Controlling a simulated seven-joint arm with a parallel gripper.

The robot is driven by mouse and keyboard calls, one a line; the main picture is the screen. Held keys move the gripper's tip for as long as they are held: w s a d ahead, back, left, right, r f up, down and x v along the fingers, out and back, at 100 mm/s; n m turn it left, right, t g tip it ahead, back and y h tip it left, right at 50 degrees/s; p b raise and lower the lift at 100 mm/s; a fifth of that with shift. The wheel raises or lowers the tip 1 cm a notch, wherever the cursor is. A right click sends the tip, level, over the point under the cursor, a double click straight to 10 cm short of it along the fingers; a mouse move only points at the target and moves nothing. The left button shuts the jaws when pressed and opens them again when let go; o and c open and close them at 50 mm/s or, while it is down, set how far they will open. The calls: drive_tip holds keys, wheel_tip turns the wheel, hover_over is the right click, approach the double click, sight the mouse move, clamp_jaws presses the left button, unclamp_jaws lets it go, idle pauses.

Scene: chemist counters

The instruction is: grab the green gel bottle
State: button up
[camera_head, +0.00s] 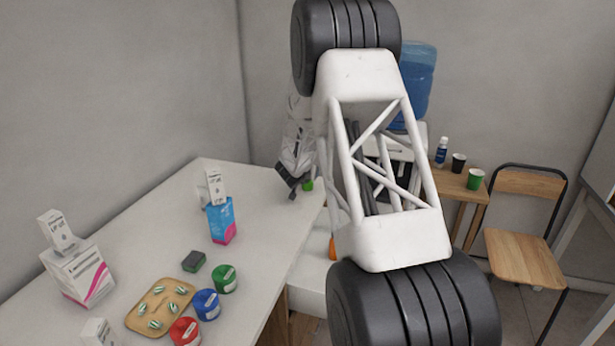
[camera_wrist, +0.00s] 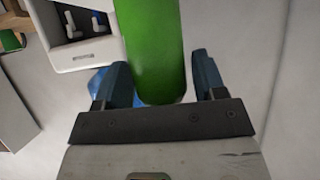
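The green gel bottle (camera_wrist: 155,50) fills the upper middle of the wrist view, its near end close to the palm of my gripper (camera_wrist: 164,80). It lies between my two blue-grey fingers, with a narrow gap at the right finger; contact at the left finger is unclear. My gripper looks open around it. In the head view, my gripper (camera_head: 296,188) is at the far right end of the white counter, partly hidden by my arm. Only a small green patch of the bottle (camera_head: 308,185) shows beside it.
On the white counter (camera_head: 150,235) stand a blue-pink box (camera_head: 221,220), white cartons (camera_head: 78,272), a wooden tray (camera_head: 160,307) and red, blue and green round containers (camera_head: 206,304). A water dispenser (camera_wrist: 85,35), wooden table (camera_head: 452,186) and chair (camera_head: 525,258) stand beyond.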

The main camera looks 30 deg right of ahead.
drive_tip(key=c, duration=0.7)
drive_tip(key=shift+r, duration=0.1)
drive_tip(key=shift+c, duration=0.2)
drive_tip(key=shift+r, duration=0.7)
wheel_tip(320, 180, up, 2)
drive_tip(key=shift+r, duration=0.2)
drive_tip(key=s+a, duration=0.2)
drive_tip(key=s, duration=0.5)
drive_tip(key=s+a+r, duration=0.1)
drive_tip(key=s+a, duration=0.2)
drive_tip(key=s, duration=0.5)
drive_tip(key=shift+a, duration=0.1)
